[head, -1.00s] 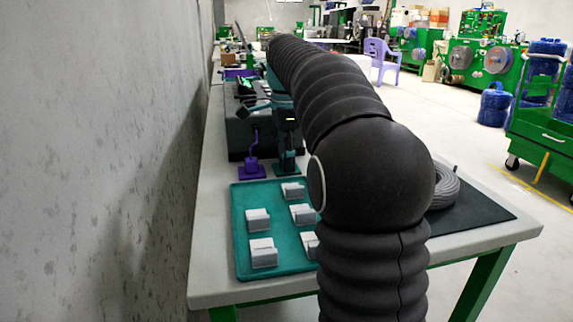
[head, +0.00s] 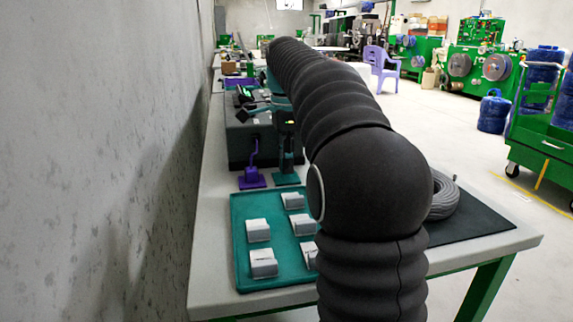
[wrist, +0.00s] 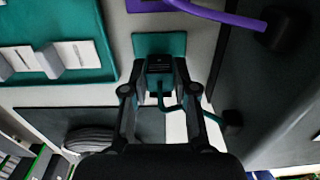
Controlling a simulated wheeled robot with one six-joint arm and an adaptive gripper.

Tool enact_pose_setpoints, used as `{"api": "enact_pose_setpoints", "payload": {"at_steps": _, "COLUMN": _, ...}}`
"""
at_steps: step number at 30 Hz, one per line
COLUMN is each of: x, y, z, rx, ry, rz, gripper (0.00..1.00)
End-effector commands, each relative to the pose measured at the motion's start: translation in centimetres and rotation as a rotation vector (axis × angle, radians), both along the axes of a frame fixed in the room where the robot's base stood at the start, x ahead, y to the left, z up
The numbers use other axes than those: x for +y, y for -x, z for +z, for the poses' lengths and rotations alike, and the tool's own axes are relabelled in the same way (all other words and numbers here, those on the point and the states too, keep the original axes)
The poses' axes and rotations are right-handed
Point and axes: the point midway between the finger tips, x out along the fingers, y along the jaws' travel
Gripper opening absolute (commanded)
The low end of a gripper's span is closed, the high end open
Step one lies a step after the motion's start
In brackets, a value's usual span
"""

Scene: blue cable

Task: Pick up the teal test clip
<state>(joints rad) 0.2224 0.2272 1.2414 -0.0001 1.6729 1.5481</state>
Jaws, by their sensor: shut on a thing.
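The teal test clip (wrist: 160,64) is between the fingertips of my gripper (wrist: 160,78) in the wrist view, and the gripper is shut on it. A thin teal lead (wrist: 172,107) runs from it towards a black plug at the right. The clip's flat teal base (wrist: 160,42) shows just beyond the fingertips. In the head view the teal base (head: 287,179) stands on the bench in front of the dark box. My arm hides much of the gripper there. I cannot tell whether the clip is clear of its stand.
A purple clip stand (head: 251,179) is close at left of the teal base. The dark instrument box (head: 236,148) stands behind. A teal tray (head: 242,275) with several pale blocks lies nearer. A grey cable coil (head: 443,196) sits on a black mat (head: 485,220). The wall borders the bench's left.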

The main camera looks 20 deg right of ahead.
Motion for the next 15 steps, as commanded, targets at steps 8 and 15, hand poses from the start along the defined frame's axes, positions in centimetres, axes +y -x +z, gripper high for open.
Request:
{"api": "enact_pose_setpoints", "payload": {"at_steps": 8, "x": -2.9, "y": 1.2, "z": 4.6, "rx": -0.003, "ry": 0.001, "rz": -0.006, "gripper": 0.13}}
{"api": "enact_pose_setpoints", "payload": {"at_steps": 15, "x": -7.4, "y": 3.3, "z": 7.5, "rx": -0.001, "ry": 0.000, "rz": -0.004, "gripper": 0.13}}
